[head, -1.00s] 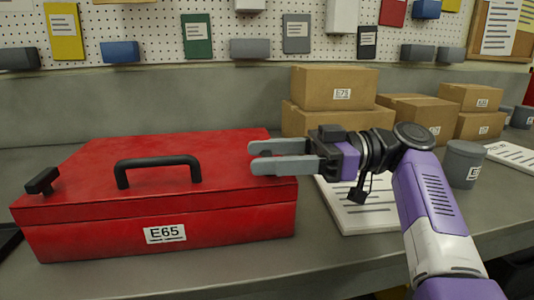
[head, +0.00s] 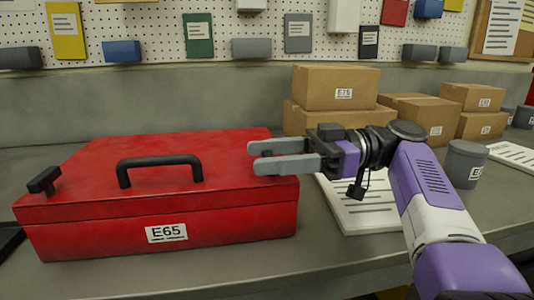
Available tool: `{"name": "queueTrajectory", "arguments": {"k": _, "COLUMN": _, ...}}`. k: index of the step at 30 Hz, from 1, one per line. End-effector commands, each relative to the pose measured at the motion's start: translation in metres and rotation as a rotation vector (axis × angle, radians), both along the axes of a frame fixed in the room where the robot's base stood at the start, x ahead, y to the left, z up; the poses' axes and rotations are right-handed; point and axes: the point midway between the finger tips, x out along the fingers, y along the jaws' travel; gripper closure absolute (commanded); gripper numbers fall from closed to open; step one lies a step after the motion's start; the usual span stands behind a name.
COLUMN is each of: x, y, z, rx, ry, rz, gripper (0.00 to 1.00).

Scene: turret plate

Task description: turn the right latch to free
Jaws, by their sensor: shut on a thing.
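The red toolbox (head: 90,205) labelled E65 lies on the grey bench with its lid down. A black handle (head: 160,162) stands on the lid. The black left latch (head: 44,180) sits near the lid's left front corner. My gripper (head: 252,158) reaches in from the right over the lid's right end. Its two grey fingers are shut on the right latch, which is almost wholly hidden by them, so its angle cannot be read.
Cardboard boxes (head: 335,88) are stacked at the back right. A printed sheet (head: 355,212) lies right of the toolbox, under my arm. A grey cup (head: 464,163) stands further right. A pegboard (head: 225,25) with hung items is behind.

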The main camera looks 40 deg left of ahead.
Motion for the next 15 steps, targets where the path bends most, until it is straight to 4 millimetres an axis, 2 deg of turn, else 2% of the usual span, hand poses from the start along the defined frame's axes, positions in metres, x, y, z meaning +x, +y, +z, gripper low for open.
{"name": "queueTrajectory", "arguments": {"k": 2, "x": -0.0043, "y": -0.0007, "z": -0.0030, "rx": -0.006, "ry": -0.001, "rz": 0.019, "gripper": 0.88}}
{"name": "queueTrajectory", "arguments": {"k": 3, "x": -0.0042, "y": -0.0006, "z": -0.0030, "rx": -0.006, "ry": -0.001, "rz": 0.018, "gripper": 0.41}}
{"name": "queueTrajectory", "arguments": {"k": 6, "x": -0.0036, "y": -0.0009, "z": -0.0025, "rx": -0.005, "ry": 0.000, "rz": 0.016, "gripper": 0.25}}
{"name": "queueTrajectory", "arguments": {"k": 15, "x": -0.0019, "y": -0.0015, "z": -0.0005, "rx": -0.002, "ry": -0.001, "rz": 0.011, "gripper": 0.25}}
